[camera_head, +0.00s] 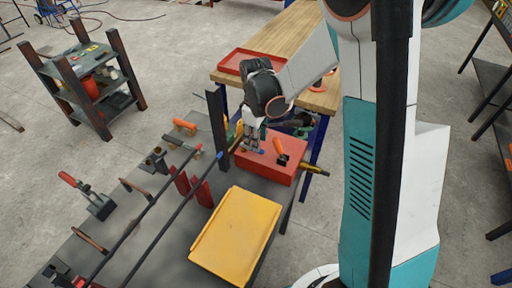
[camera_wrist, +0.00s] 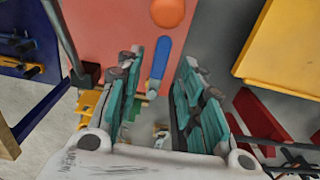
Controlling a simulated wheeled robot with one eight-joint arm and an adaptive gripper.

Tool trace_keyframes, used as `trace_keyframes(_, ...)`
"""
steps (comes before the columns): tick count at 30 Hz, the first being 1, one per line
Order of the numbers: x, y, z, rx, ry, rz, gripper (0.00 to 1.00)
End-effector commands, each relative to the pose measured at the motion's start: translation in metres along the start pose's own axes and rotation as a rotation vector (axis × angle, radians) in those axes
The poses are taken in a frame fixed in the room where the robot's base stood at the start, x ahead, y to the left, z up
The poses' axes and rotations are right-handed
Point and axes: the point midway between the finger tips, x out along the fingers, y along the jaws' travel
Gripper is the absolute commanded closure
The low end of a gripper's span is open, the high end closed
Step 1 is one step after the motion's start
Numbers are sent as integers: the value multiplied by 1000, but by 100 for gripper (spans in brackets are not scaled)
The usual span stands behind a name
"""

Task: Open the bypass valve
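A red box (camera_head: 270,160) sits on the dark bench, with a blue lever (camera_head: 262,152) and an orange handle (camera_head: 279,146) on top. Which of these is the bypass valve, I cannot tell from any label. In the wrist view the blue lever (camera_wrist: 160,62) lies between my fingers, and a round orange part (camera_wrist: 168,12) is just beyond it on the red surface (camera_wrist: 112,25). My gripper (camera_head: 252,144) is over the left part of the red box. It is open, with its two teal-padded fingers (camera_wrist: 158,75) apart on either side of the lever; contact is not clear.
A yellow tray (camera_head: 238,236) lies in front of the box, with long bars (camera_head: 180,211) and red clamps (camera_head: 201,190) to its left. A dark upright post (camera_head: 218,130) stands close left of my gripper. A wooden table (camera_head: 275,35) with a red tray (camera_head: 244,61) is behind.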

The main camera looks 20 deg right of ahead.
Motion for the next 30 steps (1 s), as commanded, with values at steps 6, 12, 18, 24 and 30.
trace_keyframes(6, 28, 0, 0, 0, 0, 0, 65)
trace_keyframes(12, 33, 0, 0, 0, 0, 0, 65)
trace_keyframes(18, 33, 0, 0, 0, 0, 0, 65)
trace_keyframes(24, 33, 0, 0, 0, 0, 0, 100)
trace_keyframes(30, 33, 0, 0, -2, 0, 0, 100)
